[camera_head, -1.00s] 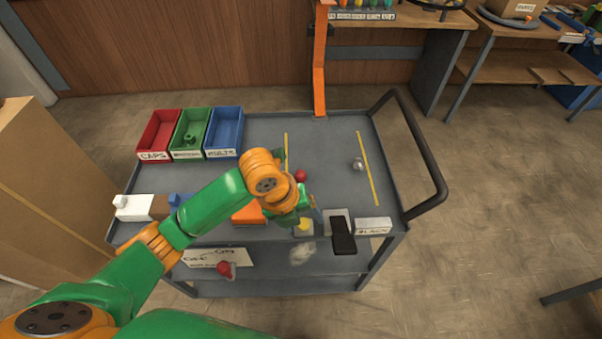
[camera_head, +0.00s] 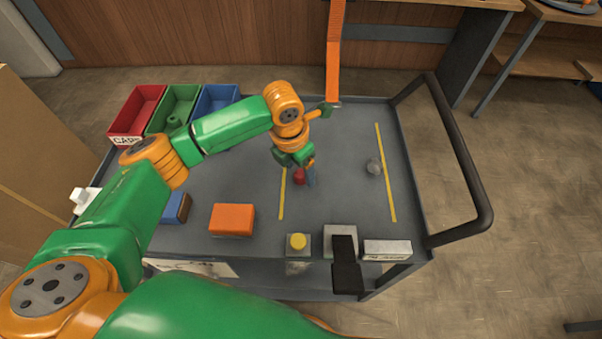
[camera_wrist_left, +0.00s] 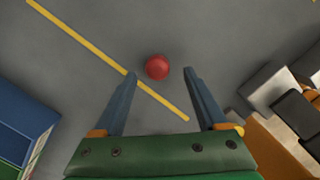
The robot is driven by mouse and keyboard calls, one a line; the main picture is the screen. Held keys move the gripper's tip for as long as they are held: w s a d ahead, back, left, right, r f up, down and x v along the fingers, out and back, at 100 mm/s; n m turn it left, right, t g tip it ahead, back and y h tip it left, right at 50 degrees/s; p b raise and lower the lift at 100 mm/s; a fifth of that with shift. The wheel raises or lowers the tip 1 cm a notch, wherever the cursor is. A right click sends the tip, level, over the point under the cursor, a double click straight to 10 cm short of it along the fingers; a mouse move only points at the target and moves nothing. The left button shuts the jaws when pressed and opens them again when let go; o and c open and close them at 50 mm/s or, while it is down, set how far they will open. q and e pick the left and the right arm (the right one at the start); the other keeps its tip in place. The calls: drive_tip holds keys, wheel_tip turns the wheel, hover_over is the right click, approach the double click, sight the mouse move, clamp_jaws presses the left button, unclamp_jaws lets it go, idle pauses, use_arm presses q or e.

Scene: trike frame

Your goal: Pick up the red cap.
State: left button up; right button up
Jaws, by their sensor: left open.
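The red cap (camera_head: 299,176) stands on the grey cart top, just right of the left yellow line, partly hidden by my left gripper (camera_head: 305,180) in the head view. In the left wrist view the red cap (camera_wrist_left: 157,67) shows as a round red top just beyond the fingertips, roughly midway between them. My left gripper (camera_wrist_left: 160,75) is open, with one finger on each side and nothing between them. It points down over the cart. My right gripper is not in view.
Red, green and blue bins (camera_head: 216,99) stand at the cart's back left. A metallic ball (camera_head: 374,166) sits to the right. An orange block (camera_head: 232,220), a yellow button (camera_head: 297,241) and a black piece (camera_head: 346,268) lie along the front. A black handle (camera_head: 470,170) rises at right.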

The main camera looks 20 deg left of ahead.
use_arm(q)
drive_tip(key=shift+w+f, duration=0.25)
drive_tip(key=shift+f, duration=0.25)
drive_tip(key=shift+w+f, duration=0.25)
drive_tip(key=shift+f, duration=0.2)
drive_tip(key=shift+s+r, duration=0.1)
drive_tip(key=shift+s, duration=0.1)
drive_tip(key=c, duration=0.9)
drive_tip(key=shift+w, duration=0.1)
clamp_jaws()
